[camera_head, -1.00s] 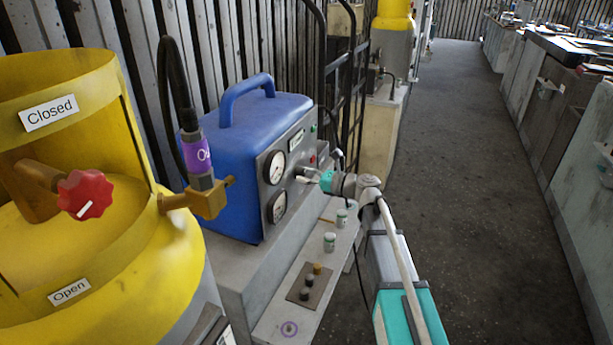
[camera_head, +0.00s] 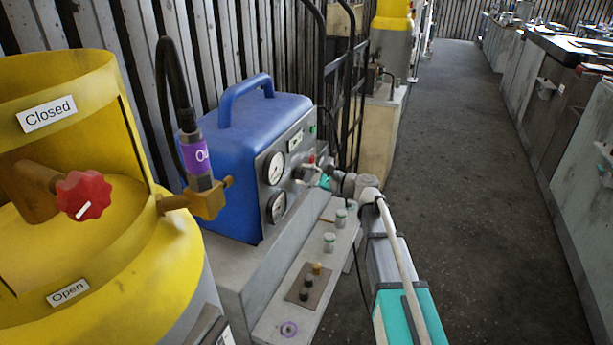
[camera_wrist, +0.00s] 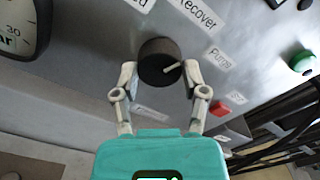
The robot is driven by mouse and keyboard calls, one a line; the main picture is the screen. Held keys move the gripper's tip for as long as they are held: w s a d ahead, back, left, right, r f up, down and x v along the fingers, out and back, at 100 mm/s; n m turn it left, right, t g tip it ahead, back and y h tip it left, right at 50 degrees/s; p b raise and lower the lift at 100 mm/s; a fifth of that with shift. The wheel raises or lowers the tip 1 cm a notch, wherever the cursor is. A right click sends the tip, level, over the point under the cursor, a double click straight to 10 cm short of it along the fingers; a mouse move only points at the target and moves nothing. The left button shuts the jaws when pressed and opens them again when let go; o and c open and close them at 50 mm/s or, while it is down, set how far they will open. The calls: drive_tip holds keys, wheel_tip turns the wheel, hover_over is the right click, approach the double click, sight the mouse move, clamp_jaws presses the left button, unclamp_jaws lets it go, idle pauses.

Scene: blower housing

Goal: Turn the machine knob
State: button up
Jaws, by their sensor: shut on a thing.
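The machine is a blue box (camera_head: 215,150) with a grey front panel (camera_wrist: 85,80). Its black round knob (camera_wrist: 158,58) shows in the wrist view, with a light pointer mark turned toward the right, near the labels "Recover" and "Purge". My gripper (camera_wrist: 159,72) has one finger on each side of the knob and is shut on it. In the head view my gripper (camera_head: 312,178) is at the front panel, right of the gauges, and the knob cannot be made out behind it.
A green button (camera_wrist: 302,62) and a red switch (camera_wrist: 220,108) sit right of the knob. Two gauges (camera_head: 275,167) are on the panel. A yellow tank (camera_head: 150,260) with a red valve (camera_head: 84,195) stands at left. Small jars (camera_head: 330,242) stand on the ledge below.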

drive_tip(key=n, duration=0.4)
drive_tip(key=shift+a+n, duration=0.1)
drive_tip(key=shift+n, duration=0.2)
drive_tip(key=n, duration=0.3)
drive_tip(key=shift+r+n, duration=0.1)
drive_tip(key=shift+n, duration=0.2)
drive_tip(key=n, duration=0.4)
drive_tip(key=shift+n, duration=2)
drive_tip(key=o, duration=1.1)
drive_tip(key=shift+o, duration=0.3)
